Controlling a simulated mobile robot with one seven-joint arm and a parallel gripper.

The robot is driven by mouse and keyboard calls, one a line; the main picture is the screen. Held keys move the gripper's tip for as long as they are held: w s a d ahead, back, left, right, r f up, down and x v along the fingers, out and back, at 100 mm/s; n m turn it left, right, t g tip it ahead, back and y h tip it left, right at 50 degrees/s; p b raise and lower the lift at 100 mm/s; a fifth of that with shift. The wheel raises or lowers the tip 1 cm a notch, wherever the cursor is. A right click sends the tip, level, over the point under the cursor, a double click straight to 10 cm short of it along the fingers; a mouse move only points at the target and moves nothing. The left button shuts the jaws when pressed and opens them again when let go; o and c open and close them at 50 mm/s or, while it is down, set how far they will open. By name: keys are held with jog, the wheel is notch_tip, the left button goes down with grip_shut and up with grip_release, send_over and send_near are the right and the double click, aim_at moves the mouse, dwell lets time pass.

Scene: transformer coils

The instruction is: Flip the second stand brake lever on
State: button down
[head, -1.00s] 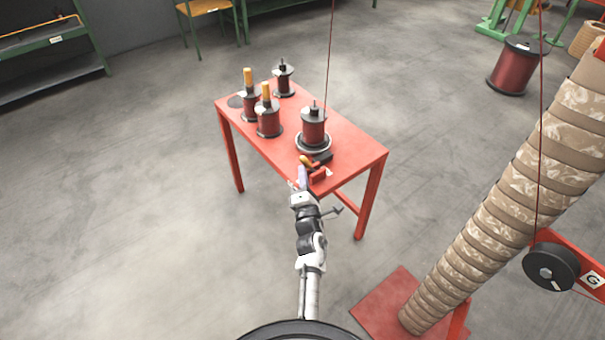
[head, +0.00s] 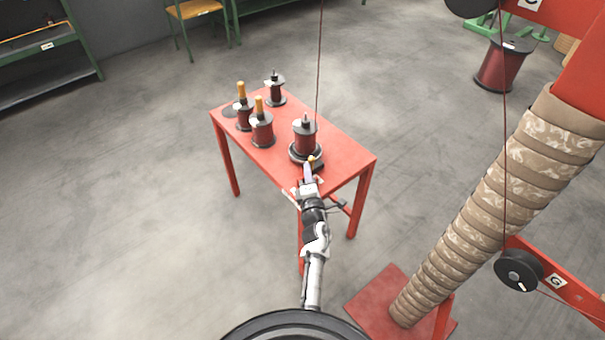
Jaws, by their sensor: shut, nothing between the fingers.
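A red wire spool (head: 305,138) stands on a dark round stand (head: 292,155) near the front edge of the red table (head: 345,165). The brake lever's orange-yellow knob (head: 311,158) shows at the front of this stand. My gripper (head: 308,169) reaches in from below with its fingers shut and empty, right at the knob. The fingers overlap the lever's lower part and the red bracket under it, so I cannot tell whether they touch. The lever's exact angle is hard to read.
Two spools with yellow tops (head: 262,128) and a black-topped spool (head: 275,92) stand farther back on the table. A wire runs up from the front spool. A large wrapped column (head: 465,215) stands at right. The floor at left is clear.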

jog(key=shift+w+d, duration=0.5)
jog(key=shift+d, duration=0.2)
jog(key=shift+w+d, duration=0.5)
jog(key=shift+d, duration=0.15)
jog(key=shift+d+r, duration=0.1)
jog(key=shift+r, duration=0.1)
